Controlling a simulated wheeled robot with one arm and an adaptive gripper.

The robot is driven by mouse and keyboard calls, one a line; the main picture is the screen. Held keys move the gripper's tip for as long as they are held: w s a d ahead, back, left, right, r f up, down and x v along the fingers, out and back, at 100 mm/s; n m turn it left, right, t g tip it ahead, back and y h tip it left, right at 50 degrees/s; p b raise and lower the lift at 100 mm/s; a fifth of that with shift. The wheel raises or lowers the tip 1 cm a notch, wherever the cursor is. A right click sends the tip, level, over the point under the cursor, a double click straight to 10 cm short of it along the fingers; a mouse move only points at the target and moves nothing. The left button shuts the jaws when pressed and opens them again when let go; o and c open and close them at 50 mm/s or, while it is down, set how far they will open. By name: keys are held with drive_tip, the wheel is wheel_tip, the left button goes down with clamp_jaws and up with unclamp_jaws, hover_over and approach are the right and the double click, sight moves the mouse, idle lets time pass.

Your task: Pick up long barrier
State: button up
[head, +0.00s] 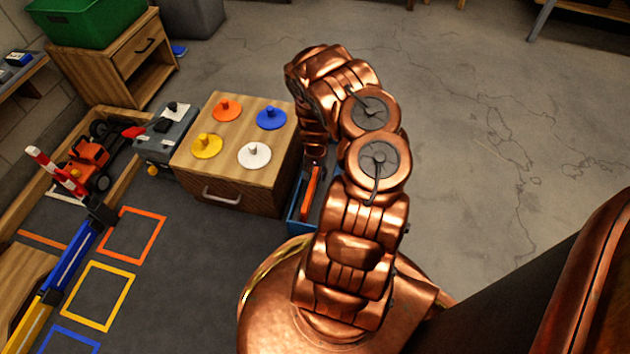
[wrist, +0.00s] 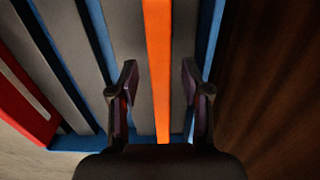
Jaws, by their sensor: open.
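In the head view the orange piece (head: 311,190) shows in the blue tray (head: 298,228) beside the wooden drawer block. My arm hides most of the tray and most of my gripper there.
More grey slats (wrist: 68,50) and a red piece (wrist: 22,105) lie left of the fingers. A brown wooden surface (wrist: 265,90) is close on the right. The wooden drawer block (head: 240,160) carries coloured discs. Open concrete floor (head: 480,120) lies to the right.

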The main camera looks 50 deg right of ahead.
clamp_jaws()
idle(0.3)
drive_tip(key=shift+r, duration=0.1)
